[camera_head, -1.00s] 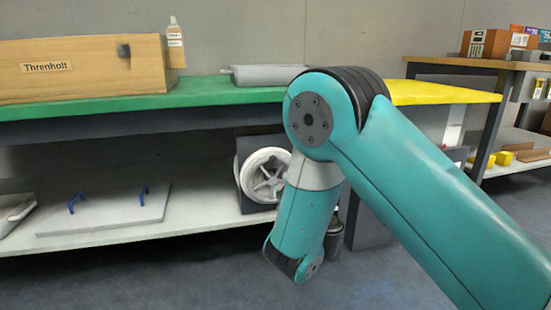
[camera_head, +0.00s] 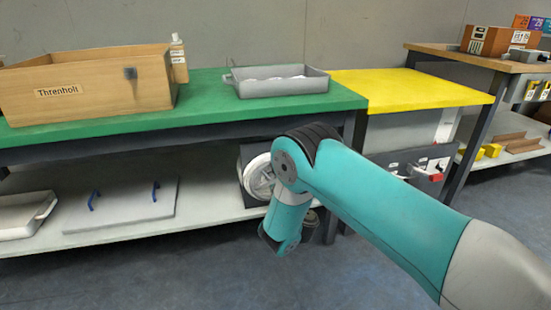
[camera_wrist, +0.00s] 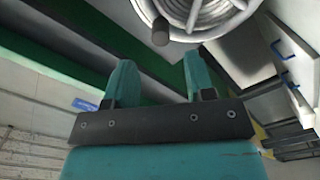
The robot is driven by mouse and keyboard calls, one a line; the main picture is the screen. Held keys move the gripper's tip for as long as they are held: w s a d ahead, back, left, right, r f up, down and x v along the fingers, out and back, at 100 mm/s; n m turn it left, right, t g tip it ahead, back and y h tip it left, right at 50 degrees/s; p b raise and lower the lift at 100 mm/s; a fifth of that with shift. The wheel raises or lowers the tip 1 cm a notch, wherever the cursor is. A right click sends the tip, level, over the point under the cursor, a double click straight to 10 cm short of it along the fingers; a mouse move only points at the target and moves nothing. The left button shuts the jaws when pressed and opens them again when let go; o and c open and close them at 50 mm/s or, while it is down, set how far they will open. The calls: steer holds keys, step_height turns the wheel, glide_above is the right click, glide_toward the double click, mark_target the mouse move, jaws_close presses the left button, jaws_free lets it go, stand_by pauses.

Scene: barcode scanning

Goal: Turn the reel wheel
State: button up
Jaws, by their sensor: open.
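The white reel wheel (camera_head: 257,178) sits on the lower shelf in the head view, partly hidden by my arm. In the wrist view the reel wheel (camera_wrist: 202,12) shows at the top, cut off by the picture edge. A dark round crank knob (camera_wrist: 160,32) stands out from it. My gripper (camera_wrist: 160,62) is open, its two teal fingers apart and empty. The knob appears above the gap between the fingertips, with no visible contact. My gripper's fingers are hidden in the head view.
A green-topped bench (camera_head: 215,103) above the shelf carries a wooden box (camera_head: 88,84), a bottle (camera_head: 179,58) and a grey tray (camera_head: 278,88). A flat panel (camera_head: 122,214) with blue handles lies left on the shelf. A yellow-topped bench (camera_head: 410,88) stands right. The floor in front is clear.

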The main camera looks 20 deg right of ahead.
steer(key=shift+w+p, duration=0.75)
steer(key=shift+w, duration=2.85)
steer(key=shift+a, duration=0.1)
jaws_close()
